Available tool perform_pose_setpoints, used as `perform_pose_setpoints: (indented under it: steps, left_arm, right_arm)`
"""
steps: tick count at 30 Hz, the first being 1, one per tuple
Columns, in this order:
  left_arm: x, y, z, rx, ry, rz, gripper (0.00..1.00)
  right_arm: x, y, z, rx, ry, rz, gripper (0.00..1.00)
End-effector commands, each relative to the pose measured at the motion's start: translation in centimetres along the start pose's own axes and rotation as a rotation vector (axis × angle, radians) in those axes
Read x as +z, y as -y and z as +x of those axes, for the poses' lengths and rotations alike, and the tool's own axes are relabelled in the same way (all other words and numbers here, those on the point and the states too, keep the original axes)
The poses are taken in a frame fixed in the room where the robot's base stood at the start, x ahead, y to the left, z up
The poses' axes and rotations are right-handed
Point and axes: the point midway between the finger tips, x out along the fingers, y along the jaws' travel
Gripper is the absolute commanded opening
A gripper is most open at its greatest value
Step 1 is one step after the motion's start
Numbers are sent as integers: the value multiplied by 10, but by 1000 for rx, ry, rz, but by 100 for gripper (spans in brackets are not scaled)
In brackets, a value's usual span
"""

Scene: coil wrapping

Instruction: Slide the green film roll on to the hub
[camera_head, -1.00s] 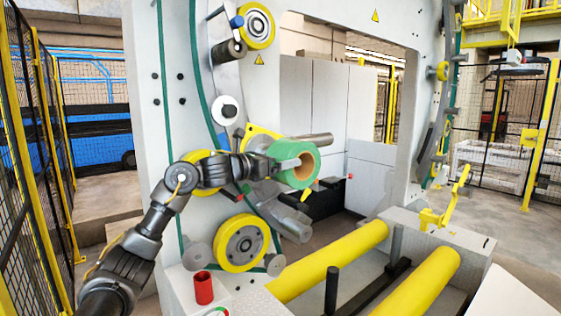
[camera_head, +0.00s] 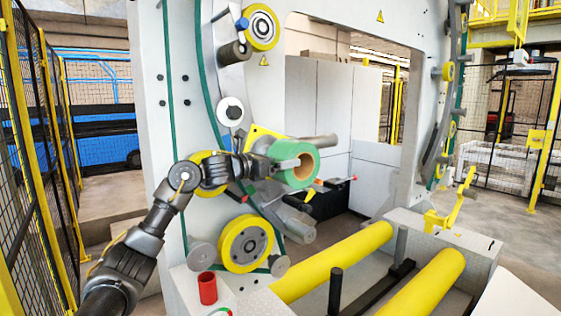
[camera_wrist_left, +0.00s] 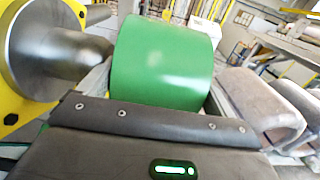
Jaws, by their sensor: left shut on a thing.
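The green film roll (camera_head: 305,152), with a brown core open towards the head camera, is held in front of the white machine. My left gripper (camera_head: 284,162) is shut on it. In the left wrist view the roll (camera_wrist_left: 165,62) sits just beyond the gripper, its far parts hidden. The hub (camera_wrist_left: 45,45), a shiny grey piece with a tapered nose on a yellow base, is at the left there. Its nose points at the roll's left end and is very close; I cannot tell if they touch. In the head view the hub is mostly hidden behind my gripper and the roll.
A grey rod (camera_head: 318,142) juts out just behind the roll. Grey rollers (camera_head: 298,228) and a yellow wheel (camera_head: 245,244) lie below. A red cup (camera_head: 207,288) stands on the machine's front ledge. Yellow rollers (camera_head: 335,260) lie lower right. A mesh fence (camera_head: 35,150) stands left.

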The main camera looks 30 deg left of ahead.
Motion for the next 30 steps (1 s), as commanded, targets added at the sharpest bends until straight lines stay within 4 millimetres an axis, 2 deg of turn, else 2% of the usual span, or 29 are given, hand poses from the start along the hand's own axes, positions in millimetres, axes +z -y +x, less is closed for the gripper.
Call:
perform_pose_setpoints:
  steps: [1,17,18,20,30]
  left_arm:
    - [5,-2,-1,1,10,0,20]
    - [5,-14,-1,3,11,-1,20]
    - [5,-14,-1,3,11,0,95]
    - [5,-14,-2,4,11,0,100]
    - [0,-16,-5,8,1,0,100]
  right_arm:
    - [0,0,-1,0,0,0,0]
    - [0,0,-4,1,0,0,0]
    - [0,0,-4,1,0,0,0]
    - [0,0,-4,1,0,0,0]
    - [0,0,-1,1,0,0,0]
